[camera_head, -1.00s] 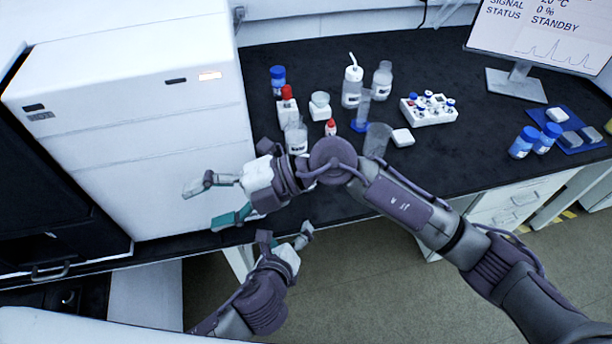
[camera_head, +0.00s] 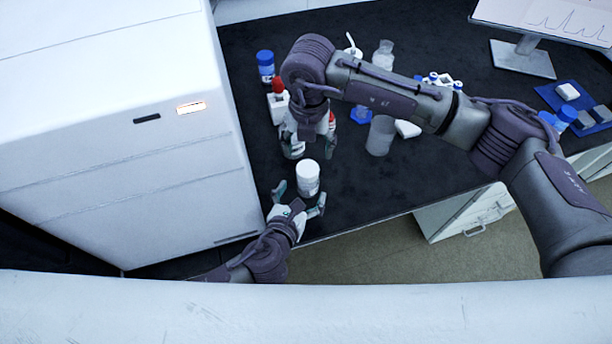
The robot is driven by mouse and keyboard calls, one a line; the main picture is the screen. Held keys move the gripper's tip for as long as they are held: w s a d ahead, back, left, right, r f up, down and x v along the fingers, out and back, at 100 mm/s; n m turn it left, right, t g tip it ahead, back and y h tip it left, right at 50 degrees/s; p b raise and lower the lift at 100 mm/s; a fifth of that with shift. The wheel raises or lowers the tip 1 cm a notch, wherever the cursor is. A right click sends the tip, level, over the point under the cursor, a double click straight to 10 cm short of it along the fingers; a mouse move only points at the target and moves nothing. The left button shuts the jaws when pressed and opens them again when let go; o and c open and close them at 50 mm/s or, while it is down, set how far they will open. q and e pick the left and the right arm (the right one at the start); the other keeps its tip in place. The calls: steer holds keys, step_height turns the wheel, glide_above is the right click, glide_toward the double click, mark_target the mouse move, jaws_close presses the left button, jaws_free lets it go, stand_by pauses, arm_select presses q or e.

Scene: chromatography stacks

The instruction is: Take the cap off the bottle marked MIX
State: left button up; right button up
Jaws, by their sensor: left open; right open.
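A bottle with a white cap (camera_head: 307,168) stands upright near the front edge of the black bench; its label is too small to read, so I cannot tell whether it says MIX. My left gripper (camera_head: 299,197) is open, with its fingers on either side of the bottle's lower body; I cannot tell whether they touch it. My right gripper (camera_head: 309,146) is open and points down, just behind the white-capped bottle and apart from it. Its wrist and fingers partly hide the small containers behind.
A white instrument (camera_head: 120,140) walls off the left. A blue-capped bottle (camera_head: 265,68) and a red-capped bottle (camera_head: 277,100) stand behind. A clear beaker (camera_head: 380,137) stands right of my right gripper. A monitor stand (camera_head: 523,57) is at the back right. The front bench right of the bottle is clear.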

arm_select(q)
steer(key=x, duration=0.5)
steer(key=shift+w+f, duration=0.2)
steer(key=shift+w, duration=0.1)
jaws_close()
